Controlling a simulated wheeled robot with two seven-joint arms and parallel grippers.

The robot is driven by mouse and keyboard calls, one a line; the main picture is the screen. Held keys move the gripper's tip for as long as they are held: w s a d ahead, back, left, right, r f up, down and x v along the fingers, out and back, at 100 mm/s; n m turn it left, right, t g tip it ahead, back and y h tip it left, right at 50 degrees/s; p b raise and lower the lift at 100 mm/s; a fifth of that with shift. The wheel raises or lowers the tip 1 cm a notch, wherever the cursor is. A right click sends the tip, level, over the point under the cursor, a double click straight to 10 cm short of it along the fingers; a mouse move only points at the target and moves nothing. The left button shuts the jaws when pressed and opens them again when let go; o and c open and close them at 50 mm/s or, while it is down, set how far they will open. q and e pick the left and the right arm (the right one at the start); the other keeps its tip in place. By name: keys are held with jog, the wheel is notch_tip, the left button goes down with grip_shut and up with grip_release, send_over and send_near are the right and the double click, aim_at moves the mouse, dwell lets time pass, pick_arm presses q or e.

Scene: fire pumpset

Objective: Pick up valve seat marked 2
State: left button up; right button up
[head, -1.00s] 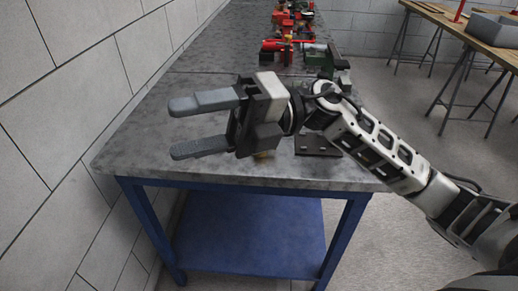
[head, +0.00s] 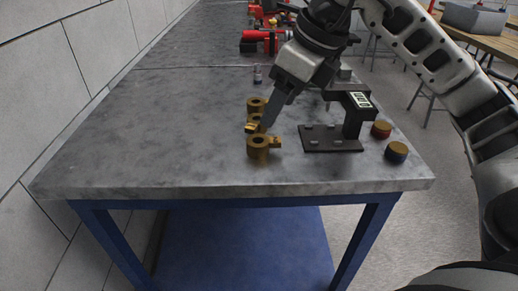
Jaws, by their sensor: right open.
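Three brass ring-shaped pieces with side tabs, which look like the valve seats, stand in a column on the grey table. They are the far piece (head: 257,104), the middle piece (head: 252,124) and the near piece (head: 258,148). No number can be read on any of them. My right gripper (head: 267,122) points down at the middle piece. It is open, with its fingers seen nearly edge-on, and they partly cover that piece. I cannot tell whether they touch it. My left gripper is not in view.
A dark stand (head: 352,118) with a lit display and flat base is right of the brass pieces. The table's left side (head: 150,145) is clear.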

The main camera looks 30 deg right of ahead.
aim_at(261, 136)
jog(key=b+x, duration=0.1)
jog(key=x, duration=0.8)
jog(key=shift+w+f, duration=0.25)
jog(key=shift+r, duration=0.1)
jog(key=c, duration=1.2)
